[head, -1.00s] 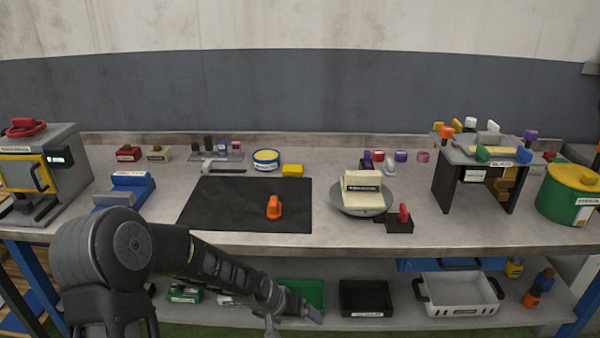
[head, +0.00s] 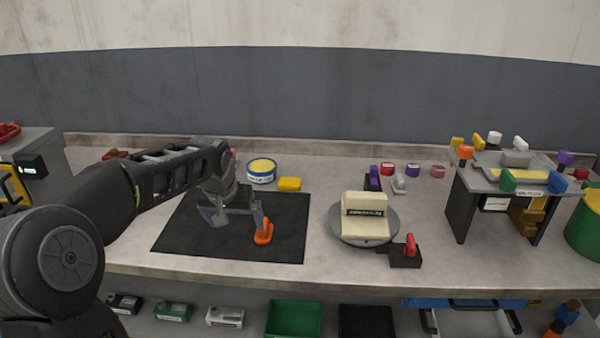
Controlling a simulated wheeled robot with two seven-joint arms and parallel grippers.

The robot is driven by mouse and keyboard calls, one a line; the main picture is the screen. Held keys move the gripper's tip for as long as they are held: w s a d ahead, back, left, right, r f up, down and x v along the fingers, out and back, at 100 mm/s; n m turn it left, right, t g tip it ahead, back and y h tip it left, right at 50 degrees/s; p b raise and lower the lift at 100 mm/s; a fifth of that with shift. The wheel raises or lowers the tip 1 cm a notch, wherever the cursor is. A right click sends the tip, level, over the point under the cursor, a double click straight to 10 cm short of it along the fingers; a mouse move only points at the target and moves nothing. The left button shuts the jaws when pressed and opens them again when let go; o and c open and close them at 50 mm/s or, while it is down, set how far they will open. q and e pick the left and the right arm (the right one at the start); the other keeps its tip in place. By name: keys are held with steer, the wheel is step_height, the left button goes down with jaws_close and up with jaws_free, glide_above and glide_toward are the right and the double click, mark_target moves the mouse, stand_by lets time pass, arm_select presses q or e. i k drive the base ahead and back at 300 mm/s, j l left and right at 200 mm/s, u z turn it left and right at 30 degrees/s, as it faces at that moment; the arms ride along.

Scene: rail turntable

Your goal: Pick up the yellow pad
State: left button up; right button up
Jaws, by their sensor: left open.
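A small yellow block (head: 290,184), which looks like the yellow pad, lies on the bench just behind the black mat (head: 180,235), right of a round tin with a yellow top (head: 261,172). My left gripper (head: 234,214) is open and points down over the mat, to the left of and nearer than the yellow block. Nothing shows between its fingers. Its right finger is close beside an orange-handled object (head: 263,234) on the mat; I cannot tell if they touch. My right gripper is out of view.
A grey turntable (head: 340,232) with a cream block (head: 366,212) stands right of the mat, beside a red-handled black block (head: 405,256). A dark-legged stand (head: 461,212) with several small objects is farther right. Bare bench lies between yellow block and turntable.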

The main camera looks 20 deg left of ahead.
mark_target(290, 184)
steer(key=i, duration=0.95)
